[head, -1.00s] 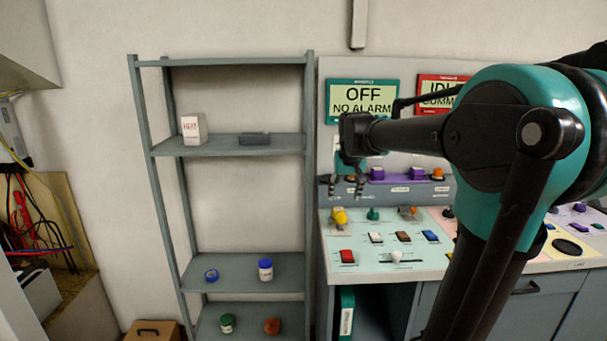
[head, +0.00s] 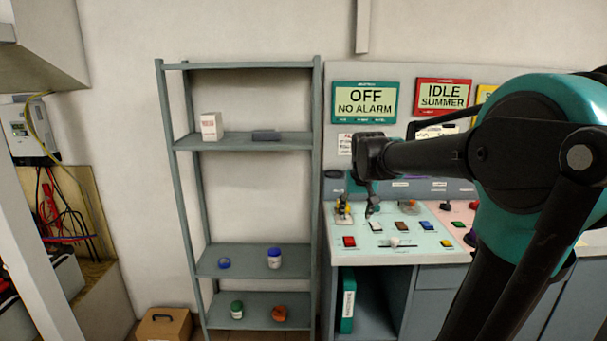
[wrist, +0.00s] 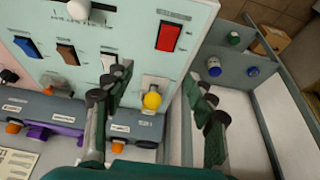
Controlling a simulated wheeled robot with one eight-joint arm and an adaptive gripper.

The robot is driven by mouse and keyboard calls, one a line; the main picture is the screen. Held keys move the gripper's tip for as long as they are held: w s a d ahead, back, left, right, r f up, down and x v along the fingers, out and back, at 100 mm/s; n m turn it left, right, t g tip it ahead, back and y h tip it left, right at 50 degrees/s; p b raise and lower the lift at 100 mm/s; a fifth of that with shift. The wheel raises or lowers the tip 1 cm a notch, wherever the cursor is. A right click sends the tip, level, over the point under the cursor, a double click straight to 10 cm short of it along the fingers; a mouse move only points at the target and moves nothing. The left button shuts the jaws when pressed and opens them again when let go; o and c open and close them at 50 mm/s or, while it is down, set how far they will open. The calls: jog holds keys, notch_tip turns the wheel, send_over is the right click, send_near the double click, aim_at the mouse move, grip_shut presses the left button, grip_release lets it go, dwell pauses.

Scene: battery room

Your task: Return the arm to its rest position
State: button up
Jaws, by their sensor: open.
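My gripper (head: 358,212) hangs at the end of my arm, in front of the left part of the control desk in the head view. Its two fingers are apart with nothing between them. In the wrist view my gripper (wrist: 158,108) shows its dark green fingers spread, with the desk's edge and a yellow knob (wrist: 152,101) seen between them. The control desk (head: 390,250) carries a red rocker switch (head: 349,242), several other rockers and a slider (head: 395,242). The red switch also shows in the wrist view (wrist: 169,37).
A brown box (head: 164,325) is on the floor. Screens reading OFF (head: 364,101) and IDLE (head: 443,94) hang above the desk. Cables and equipment are at far left.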

jog(key=s+d+f, duration=0.3)
jog(key=s+f, duration=1.6)
jog(key=s, duration=0.3)
jog(key=shift+f, duration=0.15)
jog(key=shift+d, duration=0.1)
